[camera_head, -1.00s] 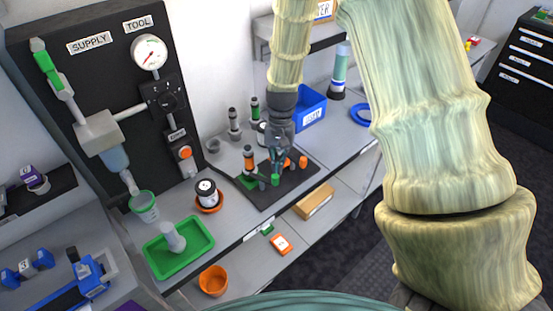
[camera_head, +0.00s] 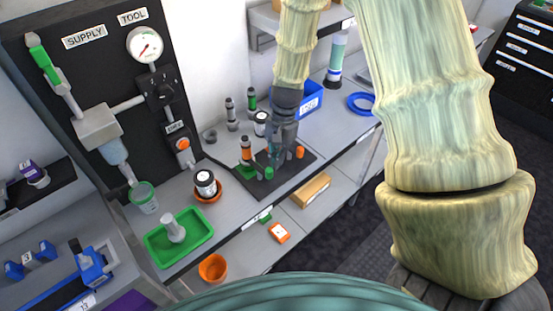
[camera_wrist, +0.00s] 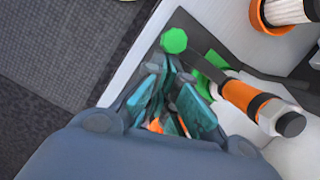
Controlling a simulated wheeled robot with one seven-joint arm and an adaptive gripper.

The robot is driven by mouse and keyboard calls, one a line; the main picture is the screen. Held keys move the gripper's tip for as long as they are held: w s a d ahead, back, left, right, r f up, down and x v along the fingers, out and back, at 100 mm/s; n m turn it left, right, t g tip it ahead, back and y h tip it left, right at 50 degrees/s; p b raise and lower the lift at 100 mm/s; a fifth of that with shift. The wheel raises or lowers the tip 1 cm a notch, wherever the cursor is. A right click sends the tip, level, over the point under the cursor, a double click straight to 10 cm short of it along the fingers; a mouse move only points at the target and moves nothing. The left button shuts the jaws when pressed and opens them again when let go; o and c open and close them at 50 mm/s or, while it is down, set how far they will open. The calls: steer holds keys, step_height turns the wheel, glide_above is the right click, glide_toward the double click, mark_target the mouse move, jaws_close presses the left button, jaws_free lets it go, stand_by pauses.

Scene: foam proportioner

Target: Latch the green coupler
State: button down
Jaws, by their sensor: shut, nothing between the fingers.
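On a dark mat (camera_head: 283,186) on the bench stands a grey cylinder with an orange band (camera_head: 246,150), with a green part (camera_head: 245,171) at its foot. Beside it is a green round knob (camera_head: 269,173). In the wrist view I see the green knob (camera_wrist: 173,40), the green part (camera_wrist: 212,64) and the orange-banded cylinder (camera_wrist: 250,100). Which green part is the coupler's latch I cannot tell. My gripper (camera_head: 277,160) is over the mat, shut and empty, close to the knob. In the wrist view its fingertips (camera_wrist: 172,68) are just below the knob; contact is unclear.
An orange knob (camera_head: 300,152) sits on the mat's right. A black-and-white jar in an orange dish (camera_head: 207,191) and a green tray (camera_head: 180,240) stand to the left. Grey cylinders and a blue bin (camera_head: 308,98) are behind. The supply panel (camera_head: 85,60) rises at left.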

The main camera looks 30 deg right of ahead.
steer(key=shift+w+d, duration=0.2)
steer(key=shift+d, duration=0.2)
steer(key=shift+w+d+p, duration=0.7)
steer(key=shift+w+d, duration=0.35)
steer(key=shift+d, duration=0.15)
steer(key=shift+w+r+b, duration=0.2)
steer(key=shift+w+b, duration=0.1)
steer(key=s+b+v, duration=0.1)
steer(key=b+v, duration=0.1)
steer(key=v, duration=0.7)
steer(key=shift+w+r+b, duration=0.25)
steer(key=shift+w+b, duration=0.1)
steer(key=shift+b, duration=0.05)
